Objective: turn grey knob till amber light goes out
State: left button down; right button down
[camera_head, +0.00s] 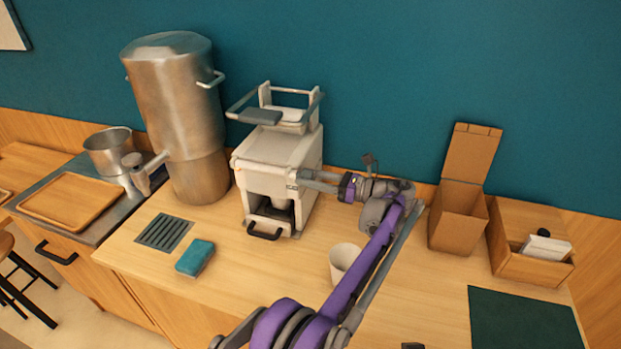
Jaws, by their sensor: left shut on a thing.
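A white machine (277,160) with a grey-handled top frame stands at the back middle of the counter. My left gripper (306,181) is at the right side of its front, shut on the grey knob there. The knob is mostly hidden by the fingers, so its angle cannot be told. I cannot make out an amber light on the machine, lit or unlit. My right gripper is not in view.
A white cup (343,262) stands close by my left arm. A blue sponge (195,257) and a drain grate (164,232) lie at the front left. A steel urn (178,110) stands left of the machine, cardboard box (457,215) and wooden box (520,265) to the right.

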pick_arm(q)
jog(key=shift+n, duration=0.3)
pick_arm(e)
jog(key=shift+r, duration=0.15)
pick_arm(q)
jog(key=n+p, duration=0.1)
jog(key=n, duration=0.4)
jog(key=shift+p, duration=0.3)
jog(key=n+p, duration=0.1)
jog(key=n, duration=0.5)
jog(key=shift+d+n, duration=0.1)
jog(key=shift+n, duration=0.3)
jog(key=n+p, duration=0.1)
jog(key=n, duration=0.5)
jog(key=shift+w+g+p, duration=0.1)
jog(key=shift+g+p, duration=0.2)
jog(key=shift+p, duration=0.1)
jog(key=n, duration=0.4)
jog(key=shift+n+y, duration=0.3)
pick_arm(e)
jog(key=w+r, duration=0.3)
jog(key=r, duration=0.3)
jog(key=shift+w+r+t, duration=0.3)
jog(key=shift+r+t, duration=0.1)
pick_arm(q)
jog(key=shift+n, duration=0.3)
jog(key=shift+c, duration=1.4)
grip_release()
